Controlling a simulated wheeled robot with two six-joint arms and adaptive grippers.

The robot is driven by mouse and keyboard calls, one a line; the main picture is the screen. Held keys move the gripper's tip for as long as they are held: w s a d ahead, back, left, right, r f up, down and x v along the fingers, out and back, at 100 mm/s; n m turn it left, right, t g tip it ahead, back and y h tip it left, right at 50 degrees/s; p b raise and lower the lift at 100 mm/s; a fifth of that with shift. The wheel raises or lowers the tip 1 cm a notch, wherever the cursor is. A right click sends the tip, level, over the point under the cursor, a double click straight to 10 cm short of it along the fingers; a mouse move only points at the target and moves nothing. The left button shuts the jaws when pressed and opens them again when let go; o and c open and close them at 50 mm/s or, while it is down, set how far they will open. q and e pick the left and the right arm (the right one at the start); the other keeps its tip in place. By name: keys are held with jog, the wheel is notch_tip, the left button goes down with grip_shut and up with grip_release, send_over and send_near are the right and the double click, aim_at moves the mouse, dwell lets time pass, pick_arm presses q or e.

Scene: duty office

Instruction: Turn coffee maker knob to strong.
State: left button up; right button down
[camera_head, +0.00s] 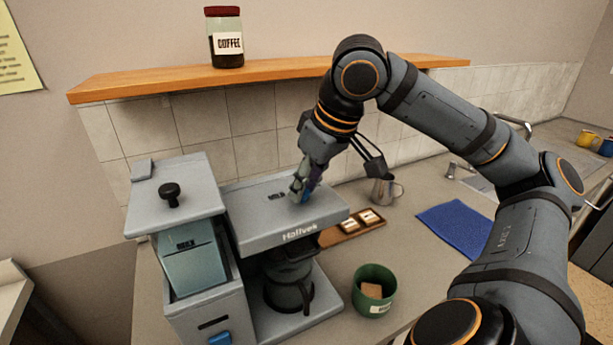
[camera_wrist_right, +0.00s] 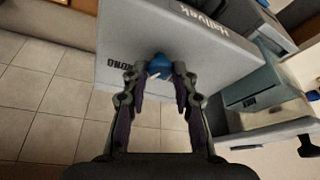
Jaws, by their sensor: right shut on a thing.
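The grey coffee maker (camera_head: 250,222) stands on the counter, and its flat top fills the middle of the right wrist view (camera_wrist_right: 195,90). A small blue knob (camera_wrist_right: 160,66) sits on that top. My right gripper (camera_wrist_right: 160,75) reaches down from above with its fingertips on both sides of the knob, shut on it. In the head view my right gripper (camera_head: 303,188) mostly hides the knob. A dark printed label (camera_wrist_right: 121,64) lies beside the knob, partly behind a finger. The knob's pointer direction is not clear. My left gripper is out of view.
A wooden shelf (camera_head: 150,83) with a coffee jar (camera_head: 225,40) runs behind. A metal pitcher (camera_head: 383,190), a wooden tray (camera_head: 330,236), a green container (camera_head: 374,290) and a blue mat (camera_head: 455,228) are right of the machine. A glass carafe (camera_head: 288,285) stands under its top.

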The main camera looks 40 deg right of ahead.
jog(key=m+p, duration=0.1)
jog(key=m+h+p, duration=0.1)
jog(key=m+p, duration=0.1)
jog(key=shift+a+r+m, duration=0.1)
jog(key=shift+r+m, duration=0.15)
jog(key=shift+m, duration=0.05)
jog(key=shift+f+m+h+p, duration=0.15)
jog(key=shift+m+h+p, duration=0.35)
jog(key=shift+p, duration=0.45)
jog(key=c, duration=1.1)
grip_release()
jog(key=shift+f, duration=0.1)
jog(key=shift+o, duration=0.2)
jog(key=shift+s+r, duration=0.2)
jog(key=shift+r, duration=0.3)
jog(key=v, duration=1.1)
